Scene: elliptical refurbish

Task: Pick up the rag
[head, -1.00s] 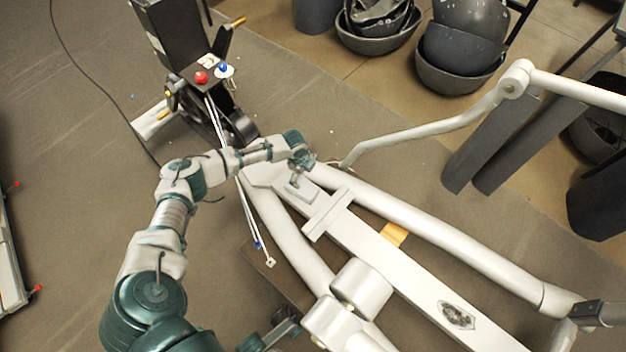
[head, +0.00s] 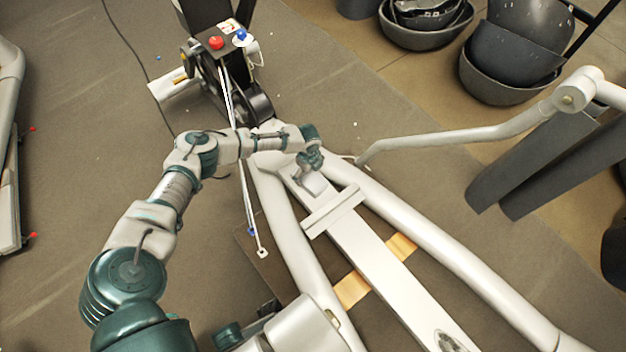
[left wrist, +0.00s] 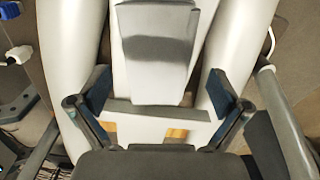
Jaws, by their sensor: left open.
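No cloth shows clearly as the rag. A pale grey, flat-sided piece (head: 313,185) sits on the white central beam (head: 375,262) of the elliptical frame; I cannot tell whether it is a folded rag or a fixed part. It also shows in the left wrist view (left wrist: 155,50), with a darker band across it. My left gripper (head: 311,168) is over this piece. In the left wrist view, its open fingers (left wrist: 158,88) stand apart on either side, with no grip visible. A dark mottled patch (head: 447,342) lies on the beam at the bottom edge, mostly cut off. My right gripper is not visible.
White side tubes (head: 420,230) flank the beam. A wooden strip (head: 352,289) lies under it. A black post with red and blue knobs (head: 216,43) stands beyond my arm. Dark bowls (head: 505,85) are at the upper right. The floor at left is mostly clear.

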